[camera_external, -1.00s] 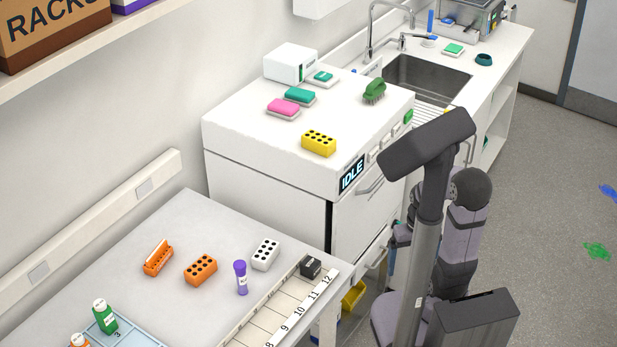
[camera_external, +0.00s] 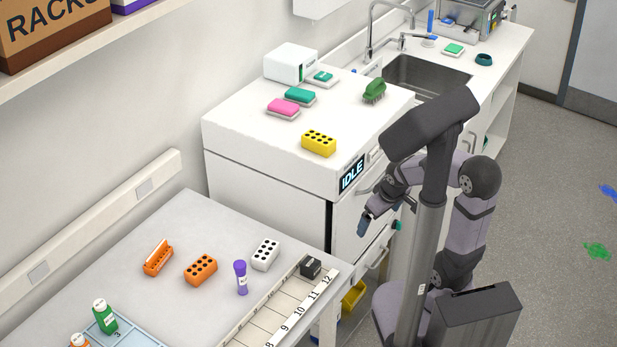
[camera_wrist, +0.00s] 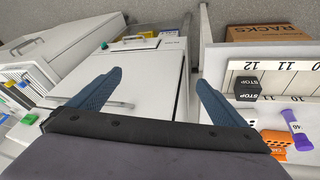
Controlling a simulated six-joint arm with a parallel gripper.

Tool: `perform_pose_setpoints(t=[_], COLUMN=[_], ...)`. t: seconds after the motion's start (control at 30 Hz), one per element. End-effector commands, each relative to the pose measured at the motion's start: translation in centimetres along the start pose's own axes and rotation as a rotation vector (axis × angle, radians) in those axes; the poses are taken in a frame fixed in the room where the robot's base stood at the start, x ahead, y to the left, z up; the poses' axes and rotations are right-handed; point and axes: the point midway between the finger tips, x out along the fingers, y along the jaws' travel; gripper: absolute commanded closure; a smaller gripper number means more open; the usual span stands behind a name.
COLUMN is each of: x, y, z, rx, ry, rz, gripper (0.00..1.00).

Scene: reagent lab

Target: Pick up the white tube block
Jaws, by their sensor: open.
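The white tube block (camera_external: 265,254) lies on the grey table, with black holes in its top. It is right of the orange tube block (camera_external: 201,269) and behind the purple-capped tube (camera_external: 241,277). In the wrist view a white piece with dark holes (camera_wrist: 247,139), partly hidden by my gripper, seems to be this block. My gripper (camera_external: 364,226) is in front of the white cabinet, right of the table and apart from the block. In the wrist view my gripper (camera_wrist: 152,95) has its two blue fingers wide apart with nothing between them.
A black STOP block (camera_external: 311,266) sits on the numbered grid (camera_external: 287,300) at the table's right edge. A yellow tube block (camera_external: 318,143) is on the cabinet top.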

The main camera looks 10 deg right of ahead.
Motion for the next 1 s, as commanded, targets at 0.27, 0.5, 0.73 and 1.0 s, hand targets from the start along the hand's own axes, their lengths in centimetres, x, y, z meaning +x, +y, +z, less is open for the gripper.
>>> perform_pose_setpoints(t=[0.27, 0.5, 0.73, 1.0], x=[-5.1, -8.2, -9.2, -6.8], y=[-3.4, -6.8, -9.5, -11.7], z=[-7.9, -12.5, -14.8, -15.4], rx=[-0.229, -0.362, -0.434, -0.426], ry=[0.215, 0.357, 0.434, 0.443], rz=[0.004, -0.014, -0.039, -0.087], gripper=[0.03, 0.03, 0.03, 0.03])
